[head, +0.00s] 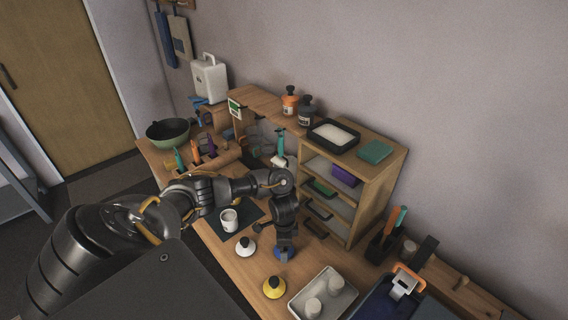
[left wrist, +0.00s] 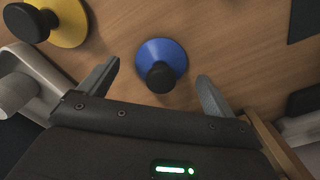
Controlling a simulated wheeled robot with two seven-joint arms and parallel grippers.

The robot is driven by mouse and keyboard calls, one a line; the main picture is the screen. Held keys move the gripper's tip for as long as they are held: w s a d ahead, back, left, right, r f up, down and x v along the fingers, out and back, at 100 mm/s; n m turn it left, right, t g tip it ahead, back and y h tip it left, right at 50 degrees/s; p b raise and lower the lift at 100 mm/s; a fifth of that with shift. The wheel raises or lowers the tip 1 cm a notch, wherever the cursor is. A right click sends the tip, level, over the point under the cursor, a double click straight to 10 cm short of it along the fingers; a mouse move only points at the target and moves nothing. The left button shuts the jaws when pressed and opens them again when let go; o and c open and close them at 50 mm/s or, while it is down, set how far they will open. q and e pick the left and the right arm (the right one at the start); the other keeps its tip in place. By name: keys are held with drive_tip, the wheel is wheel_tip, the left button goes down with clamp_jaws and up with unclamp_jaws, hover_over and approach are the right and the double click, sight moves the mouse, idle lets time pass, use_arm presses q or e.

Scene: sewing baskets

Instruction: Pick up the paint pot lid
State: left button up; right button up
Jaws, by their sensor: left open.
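A blue lid with a black knob (left wrist: 161,55) lies on the wooden table. In the left wrist view it sits between the two spread fingers of my left gripper (left wrist: 158,72), which is open and appears not to touch it. In the head view the blue lid (head: 285,254) is mostly hidden under my left gripper (head: 284,244), which points down over it. A yellow lid with a black knob (head: 274,288) and a white lid with a black knob (head: 245,246) lie nearby. The yellow lid also shows in the left wrist view (left wrist: 68,24). My right gripper is not in view.
A white cup (head: 229,220) stands on a dark mat (head: 251,212). A wooden drawer shelf (head: 373,189) rises behind my gripper. A green bowl (head: 168,131) stands at the far left.

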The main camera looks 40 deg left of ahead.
use_arm(q)
wheel_tip(320, 180, down, 2)
drive_tip(key=shift+f, duration=0.1)
drive_tip(key=c, duration=1.1)
drive_tip(key=shift+o, duration=0.2)
